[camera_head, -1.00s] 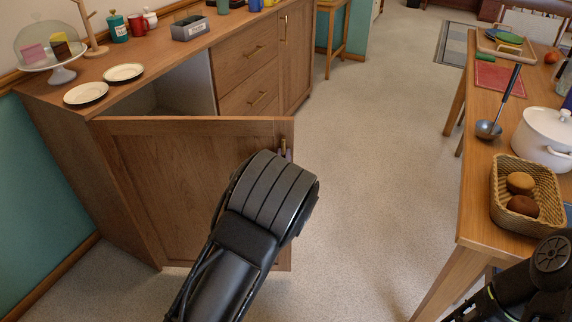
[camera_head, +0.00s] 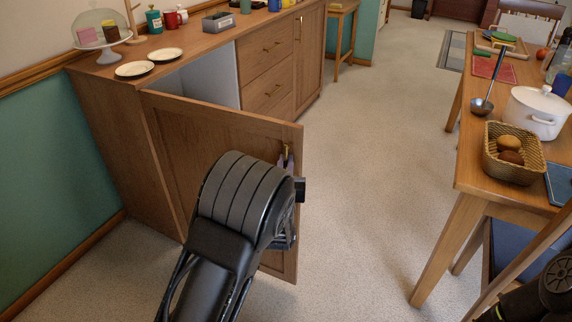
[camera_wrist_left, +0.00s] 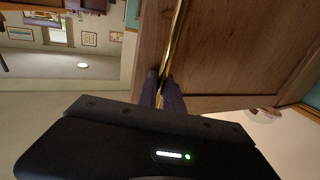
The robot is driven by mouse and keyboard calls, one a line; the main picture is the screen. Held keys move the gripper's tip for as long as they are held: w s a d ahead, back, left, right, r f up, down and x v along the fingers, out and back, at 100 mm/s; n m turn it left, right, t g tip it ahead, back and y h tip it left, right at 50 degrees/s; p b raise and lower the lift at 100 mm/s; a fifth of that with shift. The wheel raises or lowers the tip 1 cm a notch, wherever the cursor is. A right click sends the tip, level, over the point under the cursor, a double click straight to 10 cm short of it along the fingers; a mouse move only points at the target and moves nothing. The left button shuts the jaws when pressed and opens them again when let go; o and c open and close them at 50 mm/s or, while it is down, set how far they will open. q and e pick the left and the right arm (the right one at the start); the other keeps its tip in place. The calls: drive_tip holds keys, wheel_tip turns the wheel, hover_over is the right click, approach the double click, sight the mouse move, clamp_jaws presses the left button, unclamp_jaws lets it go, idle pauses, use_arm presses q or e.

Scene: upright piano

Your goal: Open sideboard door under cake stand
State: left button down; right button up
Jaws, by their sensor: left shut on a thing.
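The sideboard door (camera_head: 185,135) under the cake stand (camera_head: 100,31) stands wide open, swung out from the cabinet. Its brass handle (camera_head: 286,150) is near the free edge; it also shows in the left wrist view as a long gold bar (camera_wrist_left: 177,40). My left gripper (camera_head: 287,168) is at that handle. In the left wrist view its fingers (camera_wrist_left: 162,90) are closed around the bar. Part of the gripper is hidden behind my arm in the head view. Part of my right arm shows at the bottom right corner, but its gripper is out of view.
Two white plates (camera_head: 134,69) and a grey box (camera_head: 218,22) stand on the sideboard top (camera_head: 190,45). At right is a wooden table (camera_head: 478,150) with a basket (camera_head: 514,167), white pot (camera_head: 536,112) and ladle (camera_head: 481,106). Carpeted floor (camera_head: 375,150) between is clear.

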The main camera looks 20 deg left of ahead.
use_arm(q)
drive_tip(key=shift+d, duration=0.1)
drive_tip(key=c, duration=1.5)
unclamp_jaws()
drive_tip(key=v, duration=0.7)
drive_tip(key=shift+s, duration=0.35)
drive_tip(key=shift+d, duration=0.1)
